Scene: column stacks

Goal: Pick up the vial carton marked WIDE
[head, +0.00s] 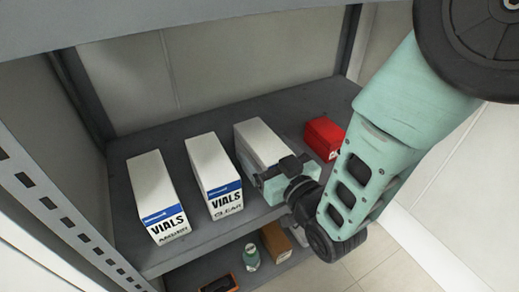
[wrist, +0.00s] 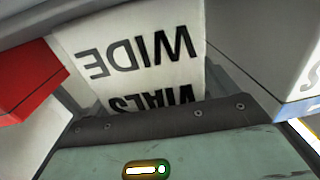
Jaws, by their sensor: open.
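The carton marked WIDE (head: 262,140) is a tall white box on the shelf, third from the left in the head view. In the wrist view its printed face (wrist: 140,55) fills the middle, with WIDE and VIALS upside down. My gripper (head: 274,170) is open at the carton's near end and hides its front label in the head view. One finger appears to lie along the carton's left side there. Contact with the carton cannot be told. The gripper's body covers the bottom of the wrist view.
The CLEAR carton (head: 210,165) stands close left of the WIDE one, the AMBER carton (head: 152,188) further left. A red box (head: 324,137) stands to the right. The grey shelf (head: 205,238) has an upright post at left. A lower shelf holds a brown box (head: 275,241) and a small bottle (head: 251,257).

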